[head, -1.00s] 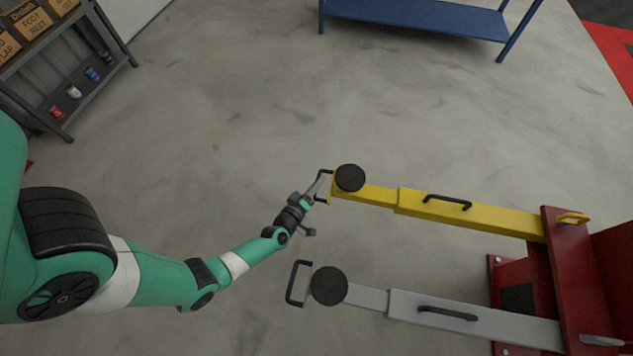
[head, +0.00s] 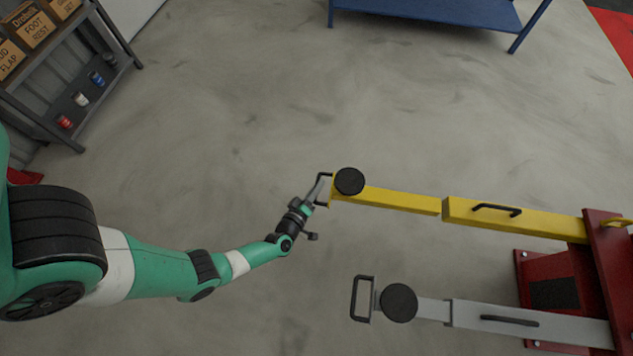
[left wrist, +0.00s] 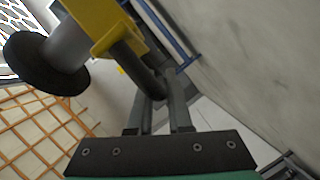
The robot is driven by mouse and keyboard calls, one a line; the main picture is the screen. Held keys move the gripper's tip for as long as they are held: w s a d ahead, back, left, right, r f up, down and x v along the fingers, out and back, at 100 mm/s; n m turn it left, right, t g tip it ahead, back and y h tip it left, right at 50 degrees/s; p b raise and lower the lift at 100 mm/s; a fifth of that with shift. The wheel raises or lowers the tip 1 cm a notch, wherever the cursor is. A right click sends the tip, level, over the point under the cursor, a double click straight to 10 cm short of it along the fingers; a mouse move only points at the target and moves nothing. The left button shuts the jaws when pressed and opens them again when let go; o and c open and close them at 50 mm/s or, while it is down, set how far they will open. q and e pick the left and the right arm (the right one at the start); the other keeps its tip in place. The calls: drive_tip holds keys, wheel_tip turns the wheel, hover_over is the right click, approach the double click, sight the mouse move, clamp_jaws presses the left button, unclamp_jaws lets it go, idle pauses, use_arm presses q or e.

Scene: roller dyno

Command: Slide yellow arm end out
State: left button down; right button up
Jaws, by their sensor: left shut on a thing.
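The yellow arm (head: 400,200) reaches left from a red lift post; its thinner inner section sticks out of the thicker outer section (head: 515,217). A round black pad (head: 349,181) sits on its end, beside a black end handle (head: 321,190). My left gripper (head: 319,191) is shut on that handle. In the left wrist view, the gripper fingers (left wrist: 160,115) close around the dark handle bar below the yellow end (left wrist: 105,25), with the black pad (left wrist: 45,65) at the left. My right gripper is not in view.
A grey arm (head: 530,322) with its own pad (head: 398,303) and end handle (head: 362,299) lies nearer, parallel to the yellow one. A blue bench (head: 430,14) stands at the back, a shelf with boxes (head: 65,75) at the left. Floor left of the yellow arm is clear.

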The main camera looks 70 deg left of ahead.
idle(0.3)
use_arm(q)
drive_tip(key=c, duration=0.8)
unclamp_jaws()
drive_tip(key=shift+w+d, duration=0.15)
drive_tip(key=shift+w, duration=0.05)
drive_tip(key=shift+c, duration=0.2)
drive_tip(key=shift+s, duration=0.1)
drive_tip(key=shift+s+d+r+p, duration=0.2)
drive_tip(key=shift+p, duration=0.15)
drive_tip(key=p+v, duration=0.4)
drive_tip(key=v, duration=0.7)
drive_tip(key=shift+p, duration=0.4)
drive_tip(key=shift+a+f, duration=0.1)
